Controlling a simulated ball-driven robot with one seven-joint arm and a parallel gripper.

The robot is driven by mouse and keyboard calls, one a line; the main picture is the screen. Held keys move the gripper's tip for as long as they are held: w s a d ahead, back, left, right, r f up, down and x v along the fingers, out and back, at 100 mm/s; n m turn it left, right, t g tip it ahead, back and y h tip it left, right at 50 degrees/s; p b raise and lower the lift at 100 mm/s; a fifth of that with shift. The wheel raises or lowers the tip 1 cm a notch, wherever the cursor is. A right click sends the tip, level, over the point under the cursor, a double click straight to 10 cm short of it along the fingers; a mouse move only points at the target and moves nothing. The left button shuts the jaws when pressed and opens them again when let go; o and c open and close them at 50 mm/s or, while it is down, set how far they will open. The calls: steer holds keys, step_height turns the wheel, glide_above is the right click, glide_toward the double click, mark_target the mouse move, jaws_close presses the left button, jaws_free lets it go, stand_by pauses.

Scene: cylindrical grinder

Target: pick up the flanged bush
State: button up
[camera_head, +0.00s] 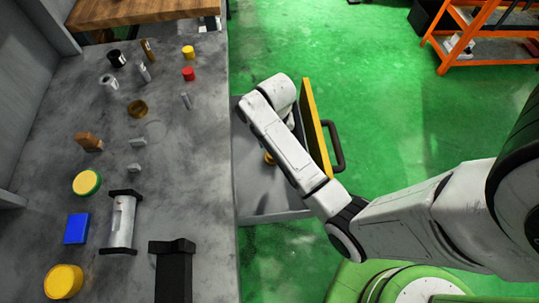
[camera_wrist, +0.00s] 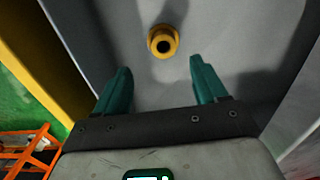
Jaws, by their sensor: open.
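The flanged bush (camera_wrist: 163,41) is a small brass-yellow ring with a wider flange and a dark bore. It rests on the grey floor of an open drawer (camera_head: 281,200). In the head view the bush (camera_head: 269,159) is partly hidden by my arm. My gripper (camera_wrist: 160,78) has two teal fingers, spread apart and empty. In the wrist view the bush lies beyond the fingertips, roughly midway between them and apart from them. My gripper is hidden behind my arm in the head view.
The drawer has a yellow front (camera_head: 316,128) with a black handle (camera_head: 338,147). Left of it is a grey worktop (camera_head: 205,215) with several tools and parts. An orange rack (camera_head: 447,58) stands at the back right. Green floor (camera_head: 380,80) is clear beyond the drawer.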

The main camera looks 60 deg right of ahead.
steer(key=f, duration=0.9)
steer(key=shift+w+a+f+b, duration=0.2)
steer(key=shift+a+b, duration=0.05)
steer(key=shift+b, duration=0.05)
steer(key=shift+c, duration=0.2)
jaws_close()
